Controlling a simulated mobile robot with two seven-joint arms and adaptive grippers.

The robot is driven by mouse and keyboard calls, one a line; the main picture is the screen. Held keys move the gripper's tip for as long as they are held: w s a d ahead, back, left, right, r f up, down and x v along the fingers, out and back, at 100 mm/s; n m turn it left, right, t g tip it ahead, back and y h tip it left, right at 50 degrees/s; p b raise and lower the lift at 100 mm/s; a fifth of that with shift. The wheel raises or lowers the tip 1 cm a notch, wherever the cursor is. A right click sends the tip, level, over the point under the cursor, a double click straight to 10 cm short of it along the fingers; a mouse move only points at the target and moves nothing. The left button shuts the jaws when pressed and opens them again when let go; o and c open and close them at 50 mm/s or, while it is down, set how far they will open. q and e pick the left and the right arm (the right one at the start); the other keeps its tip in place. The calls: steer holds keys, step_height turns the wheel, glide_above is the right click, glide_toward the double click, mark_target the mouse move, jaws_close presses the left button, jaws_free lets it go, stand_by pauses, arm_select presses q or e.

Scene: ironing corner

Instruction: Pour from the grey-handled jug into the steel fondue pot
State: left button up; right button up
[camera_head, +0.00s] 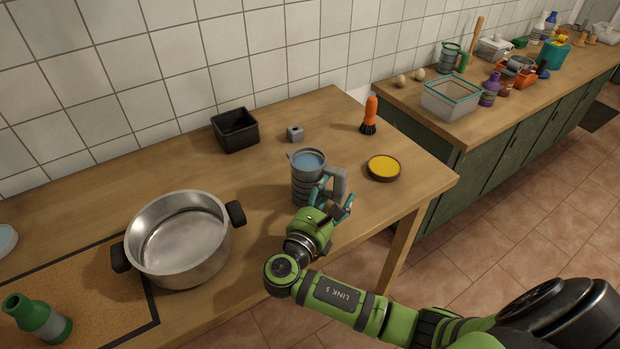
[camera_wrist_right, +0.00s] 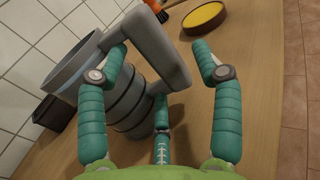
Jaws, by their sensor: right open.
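The grey-handled jug (camera_head: 307,184) stands upright on the wooden table, with blue contents showing at its top. Its grey handle faces right, towards my right gripper (camera_head: 333,195). In the right wrist view the jug (camera_wrist_right: 122,98) is at the left and its handle (camera_wrist_right: 172,48) reaches between the fingers of my right gripper (camera_wrist_right: 163,62). The gripper is open around the handle; I cannot tell whether a finger touches it. The steel fondue pot (camera_head: 178,240) with black side handles stands to the left, and looks empty. My left gripper is not in view.
A black bin (camera_head: 235,130), a small grey block (camera_head: 295,133), an orange brush (camera_head: 369,115) and a yellow-topped round dish (camera_head: 383,168) stand around the jug. A green bottle (camera_head: 38,319) is at the front left. Bare table lies between jug and pot.

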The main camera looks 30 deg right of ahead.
mark_target(336, 177)
steer(key=x, duration=0.3)
steer(key=shift+d, duration=0.1)
jaws_close()
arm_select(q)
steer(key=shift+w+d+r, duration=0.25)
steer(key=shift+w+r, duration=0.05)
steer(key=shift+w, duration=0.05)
arm_select(e)
steer(key=shift+r, duration=0.1)
steer(key=shift+r, duration=0.6)
step_height(336, 177, up, 3)
steer(key=shift+r, duration=0.1)
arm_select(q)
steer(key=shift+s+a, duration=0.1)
arm_select(e)
steer(key=s+d+r, duration=0.6)
steer(key=s, duration=0.3)
steer(key=shift+s+d+r, duration=0.2)
steer(key=shift+s+r, duration=0.05)
steer(key=shift+s, duration=0.05)
steer(key=c, duration=1.2)
jaws_free()
steer(key=shift+c, duration=0.2)
